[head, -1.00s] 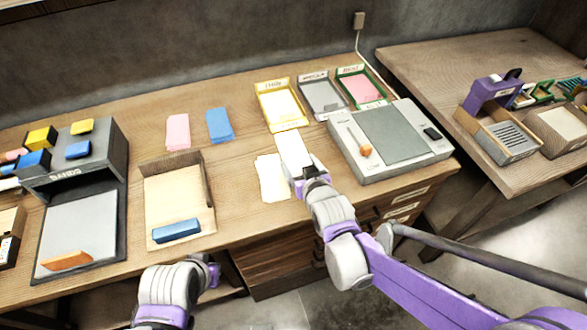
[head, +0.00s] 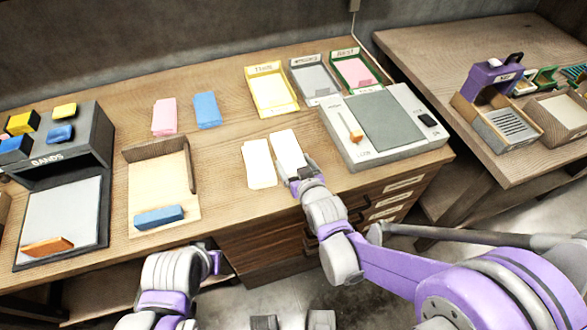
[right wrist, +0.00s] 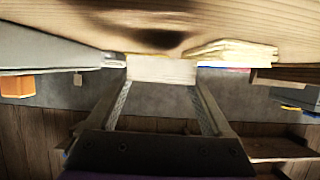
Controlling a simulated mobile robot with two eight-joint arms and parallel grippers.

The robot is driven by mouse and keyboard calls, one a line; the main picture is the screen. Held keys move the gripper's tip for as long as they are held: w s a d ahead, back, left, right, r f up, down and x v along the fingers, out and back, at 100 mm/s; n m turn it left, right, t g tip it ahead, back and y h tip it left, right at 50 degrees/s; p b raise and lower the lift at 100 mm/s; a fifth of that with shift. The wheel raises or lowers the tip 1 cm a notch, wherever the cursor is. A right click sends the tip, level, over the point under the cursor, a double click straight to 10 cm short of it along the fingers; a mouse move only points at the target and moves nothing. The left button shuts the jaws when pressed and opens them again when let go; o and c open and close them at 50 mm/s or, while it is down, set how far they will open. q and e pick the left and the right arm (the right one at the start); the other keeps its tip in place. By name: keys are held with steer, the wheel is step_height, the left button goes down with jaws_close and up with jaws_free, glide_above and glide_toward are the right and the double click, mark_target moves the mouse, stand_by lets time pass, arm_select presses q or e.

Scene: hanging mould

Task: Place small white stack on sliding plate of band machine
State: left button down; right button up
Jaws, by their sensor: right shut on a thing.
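My right gripper (head: 297,174) is shut on the near end of a small white stack (head: 287,148). The stack also shows between the fingers in the right wrist view (right wrist: 162,70), close to the wooden tabletop; a gap cannot be judged. A similar cream stack (head: 258,164) lies just left of it. The grey band machine (head: 86,135), marked BANDS, stands at the far left. Its pale sliding plate (head: 62,215) has an orange block (head: 47,247) at its front edge. My left arm is at the bottom left; its fingers cannot be made out.
A beige tray (head: 160,180) with a blue block (head: 159,217) stands between the machine and the stacks. Pink (head: 164,117) and blue (head: 207,110) stacks lie behind. A grey flat device (head: 346,150) is right of my gripper. Yellow (head: 271,90), grey and green trays stand at the back.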

steer(key=shift+f, duration=1.2)
steer(key=shift+f, duration=0.1)
steer(key=o, duration=1)
steer(key=shift+f+b, duration=0.15)
steer(key=shift+b, duration=0.2)
steer(key=shift+o, duration=1)
steer(key=shift+r+p, duration=0.3)
steer(key=shift+r, duration=0.05)
steer(key=p+v, duration=0.1)
steer(key=v, duration=1.1)
